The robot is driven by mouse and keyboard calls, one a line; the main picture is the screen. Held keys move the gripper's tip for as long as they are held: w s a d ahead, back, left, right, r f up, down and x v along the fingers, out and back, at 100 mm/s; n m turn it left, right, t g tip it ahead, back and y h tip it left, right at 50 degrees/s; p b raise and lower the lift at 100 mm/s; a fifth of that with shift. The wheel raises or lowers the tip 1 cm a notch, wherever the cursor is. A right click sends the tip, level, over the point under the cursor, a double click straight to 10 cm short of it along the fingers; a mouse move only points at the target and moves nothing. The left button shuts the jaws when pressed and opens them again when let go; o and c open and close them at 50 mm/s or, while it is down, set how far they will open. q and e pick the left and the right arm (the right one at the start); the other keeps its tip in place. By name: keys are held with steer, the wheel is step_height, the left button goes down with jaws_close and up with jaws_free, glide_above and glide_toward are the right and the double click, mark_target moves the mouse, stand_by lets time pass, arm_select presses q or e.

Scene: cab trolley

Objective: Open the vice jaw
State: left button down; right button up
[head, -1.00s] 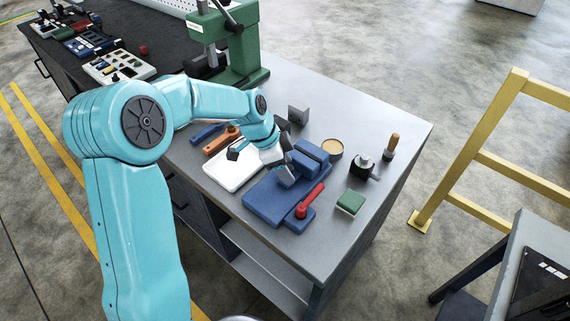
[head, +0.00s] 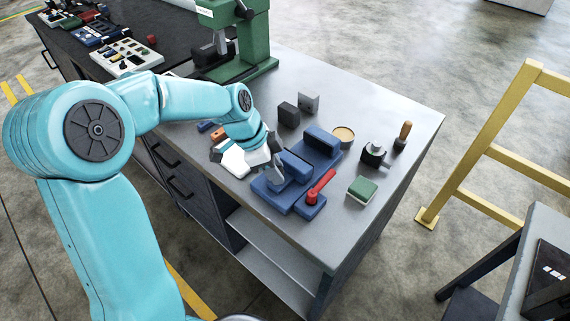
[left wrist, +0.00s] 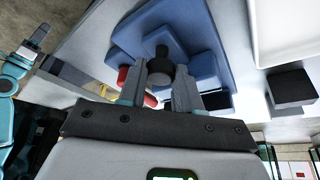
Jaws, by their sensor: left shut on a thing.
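The blue vice (head: 262,198) stands on the grey bench top. Its sliding jaw (head: 294,164) is apart from the fixed jaw (head: 320,141), with a gap between them. A red handle (head: 321,186) lies at the vice's front right. My left gripper (head: 276,172) is at the left side of the sliding jaw. In the left wrist view, its fingers (left wrist: 162,88) are shut on a dark knob (left wrist: 160,66) in front of the blue vice. The fingertips are partly hard to make out in the head view.
A green and white block (head: 361,190), a dark holder (head: 373,154), a wooden-handled tool (head: 403,135) and a round tan-topped dish (head: 343,134) stand right of the vice. A dark block (head: 288,114) and a green press (head: 240,45) are behind. A yellow rail (head: 495,150) stands right of the bench.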

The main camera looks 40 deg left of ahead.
arm_select(q)
steer(key=shift+s, duration=0.5)
steer(key=shift+r, duration=0.1)
steer(key=c, duration=0.8)
jaws_free()
steer(key=v, duration=1.6)
steer(key=shift+r, duration=0.15)
steer(key=shift+d, duration=0.1)
